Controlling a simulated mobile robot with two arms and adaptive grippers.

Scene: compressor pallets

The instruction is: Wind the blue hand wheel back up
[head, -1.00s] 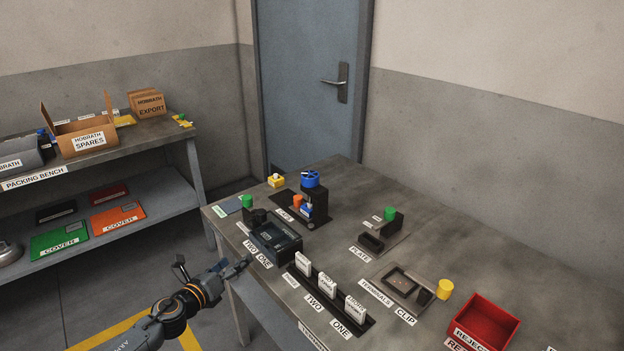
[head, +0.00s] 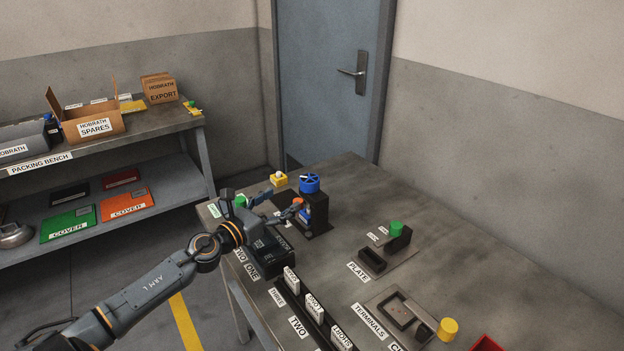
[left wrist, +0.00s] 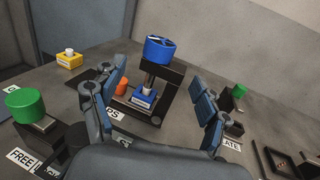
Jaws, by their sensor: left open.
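The blue hand wheel (head: 310,183) sits on top of a black press-like stand (head: 319,208) near the far end of the table. In the left wrist view the blue wheel (left wrist: 163,48) is ahead, beyond and between my fingers. A blue block with a white label (left wrist: 143,98) sits in the stand below the wheel. My left gripper (head: 280,199) is open and empty, left of the stand and apart from the wheel. It also shows in the left wrist view (left wrist: 160,103) with its two fingers spread wide. My right gripper is not in view.
An orange knob (left wrist: 121,87) stands beside the blue block. A yellow box with a white button (head: 279,179) is behind. A green knob (left wrist: 25,105) is close to the left finger. Another green knob (head: 397,229) stands to the right, with bare table between.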

